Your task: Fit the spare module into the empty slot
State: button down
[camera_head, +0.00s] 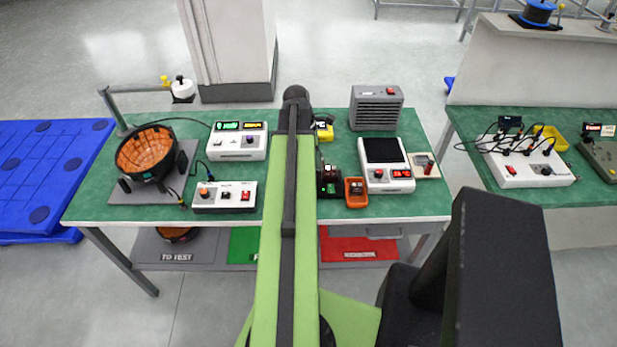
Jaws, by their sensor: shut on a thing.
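My green and black arm reaches from the bottom of the head view over the table's middle. It hides my gripper and whatever lies beneath. A small dark block (328,188) with a green light stands just right of the arm, with a reddish part at its top. I cannot tell whether it is the spare module or a holder. An orange tray (356,203) beside it holds a small dark piece with red on it. A dark round rack (160,173) with a copper-coloured, divided inside stands at the left. I cannot make out an empty slot.
White control boxes (240,153) and (222,209) stand left of the arm. A grey vented box (377,118) and a white unit with a dark panel (404,186) stand right. A yellow object (326,132) is partly hidden. Another table (480,123) is at right.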

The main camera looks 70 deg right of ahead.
jog(key=w+f+b, duration=0.1)
jog(key=f, duration=0.1)
jog(key=w+f+b, duration=0.1)
jog(key=f+b, duration=0.1)
jog(key=w+f+b, duration=0.1)
jog(key=f+b, duration=0.1)
jog(key=shift+d, duration=0.1)
jog(key=shift+d+r, duration=0.1)
jog(key=c, duration=1.3)
grip_release()
jog(key=shift+r, duration=0.1)
